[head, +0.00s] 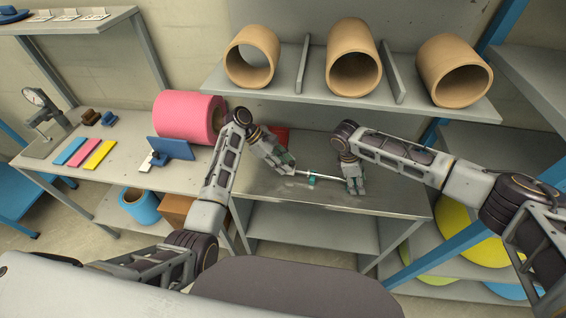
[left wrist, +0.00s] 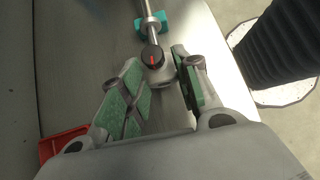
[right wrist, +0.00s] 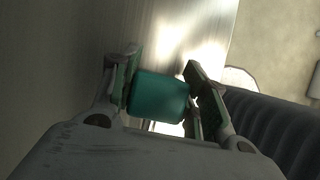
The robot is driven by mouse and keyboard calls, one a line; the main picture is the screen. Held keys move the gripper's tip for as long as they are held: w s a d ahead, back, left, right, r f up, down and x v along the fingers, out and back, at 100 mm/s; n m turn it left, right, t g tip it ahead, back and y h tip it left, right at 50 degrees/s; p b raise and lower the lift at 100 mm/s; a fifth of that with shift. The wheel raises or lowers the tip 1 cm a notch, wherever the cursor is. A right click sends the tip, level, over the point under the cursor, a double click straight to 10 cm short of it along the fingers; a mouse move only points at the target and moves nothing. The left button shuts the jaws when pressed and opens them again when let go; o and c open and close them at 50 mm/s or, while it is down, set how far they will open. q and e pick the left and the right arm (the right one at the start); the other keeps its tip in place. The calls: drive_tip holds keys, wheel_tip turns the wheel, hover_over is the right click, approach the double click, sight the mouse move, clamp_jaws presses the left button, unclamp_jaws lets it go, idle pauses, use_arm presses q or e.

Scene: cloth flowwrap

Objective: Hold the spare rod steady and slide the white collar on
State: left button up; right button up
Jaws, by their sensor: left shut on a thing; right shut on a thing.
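The spare rod (head: 330,178) lies low over the grey metal table, between my two grippers. Its dark end cap with a red mark shows in the left wrist view (left wrist: 152,57). A teal block (head: 312,179) sits at the rod near its left part. My left gripper (head: 290,167) is shut on the pale white collar (left wrist: 163,76), right at the capped end; whether the collar is around the rod I cannot tell. My right gripper (head: 353,188) is at the rod's other end, its fingers on either side of a teal end block (right wrist: 160,97).
The metal table (head: 265,184) is mostly bare, with a red object (head: 281,136) behind my left gripper. Above is a shelf (head: 290,92) with three brown tubes.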

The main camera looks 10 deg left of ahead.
sight(296, 170)
use_arm(q)
drive_tip(key=shift+s+d, duration=0.15)
drive_tip(key=shift+d, duration=1)
drive_tip(key=shift+s+d, duration=0.1)
drive_tip(key=shift+d, duration=1.05)
idle(1.6)
drive_tip(key=o, duration=1.1)
drive_tip(key=shift+a, duration=0.1)
drive_tip(key=shift+v, duration=5.95)
